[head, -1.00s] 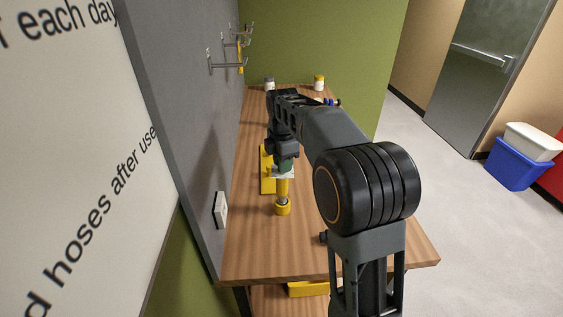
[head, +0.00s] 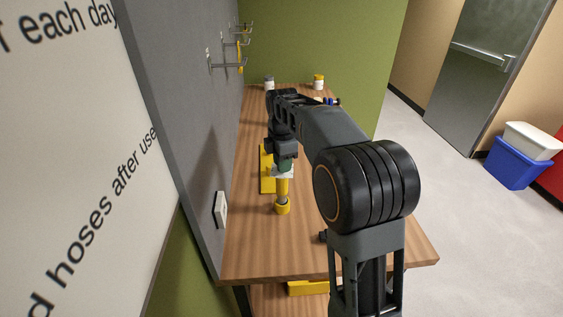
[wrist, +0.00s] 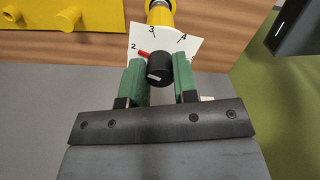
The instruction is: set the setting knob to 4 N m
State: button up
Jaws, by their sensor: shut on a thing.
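The black setting knob (wrist: 160,68) sits on a white dial card (wrist: 182,32) marked 2, 3 and 4. A red pointer (wrist: 145,53) at the knob's upper left lies close to the 2. My gripper (wrist: 160,72) has its green fingers shut on the knob, one on each side. The card belongs to a yellow tool (wrist: 160,13), whose end shows above it. In the head view, the tool (head: 283,188) stands on the bench under my gripper (head: 284,165), and the knob is hidden there.
A yellow block with pegs (wrist: 45,15) lies beside the tool at the left in the wrist view. The wooden bench (head: 330,255) is mostly clear in front. A grey wall with hooks (head: 228,65) borders its left side. Two small jars (head: 318,82) stand at the far end.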

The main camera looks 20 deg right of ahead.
dwell(0.6)
jog(key=o, duration=0.9)
jog(key=shift+o, duration=0.2)
notch_tip(320, 180, up, 14)
jog(key=p, duration=0.1)
jog(key=shift+o, duration=0.5)
jog(key=shift+f, duration=0.1)
